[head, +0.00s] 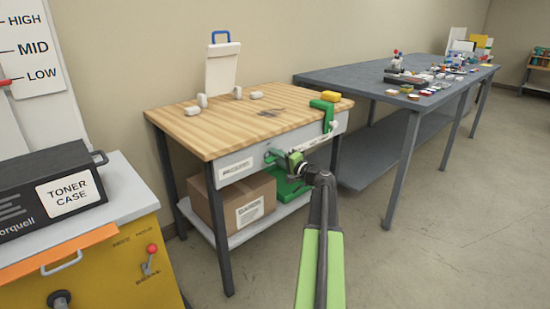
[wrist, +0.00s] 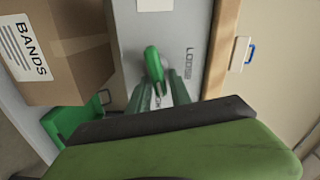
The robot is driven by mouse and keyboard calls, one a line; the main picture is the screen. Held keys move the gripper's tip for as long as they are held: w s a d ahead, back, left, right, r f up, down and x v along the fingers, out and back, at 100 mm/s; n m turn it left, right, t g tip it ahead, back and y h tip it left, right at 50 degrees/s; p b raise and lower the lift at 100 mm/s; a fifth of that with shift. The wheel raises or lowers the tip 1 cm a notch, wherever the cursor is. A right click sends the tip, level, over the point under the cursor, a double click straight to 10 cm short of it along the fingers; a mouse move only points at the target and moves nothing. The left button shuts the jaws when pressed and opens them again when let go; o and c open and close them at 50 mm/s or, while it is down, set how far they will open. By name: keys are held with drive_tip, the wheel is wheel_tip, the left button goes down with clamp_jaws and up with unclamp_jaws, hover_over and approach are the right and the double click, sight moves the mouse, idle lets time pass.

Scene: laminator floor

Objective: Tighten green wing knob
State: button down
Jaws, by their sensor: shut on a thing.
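The green wing knob (head: 271,156) is on the front face of the wooden-topped bench (head: 190,135). In the wrist view one rounded green wing (wrist: 153,62) sticks out past my fingers, and the rest of the knob is hidden between them. My gripper (head: 284,158) reaches the bench front from the right and is shut on the knob. In the wrist view my gripper (wrist: 161,92) has its fingers on either side of the knob's lower part. Grey lettering (wrist: 189,65), seemingly "LOOSE", is on the panel right of the knob.
A cardboard box (head: 235,205) and a green tray (head: 290,190) sit on the lower shelf. Open floor lies to the right.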

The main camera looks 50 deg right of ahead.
drive_tip(key=shift+a+f+m, duration=0.15)
drive_tip(key=shift+f+m, duration=0.1)
drive_tip(key=shift+m, duration=0.85)
drive_tip(key=c, duration=1.4)
unclamp_jaws()
drive_tip(key=shift+s, duration=0.1)
drive_tip(key=s+a, duration=0.1)
drive_tip(key=s, duration=1.6)
drive_tip(key=shift+s, duration=0.1)
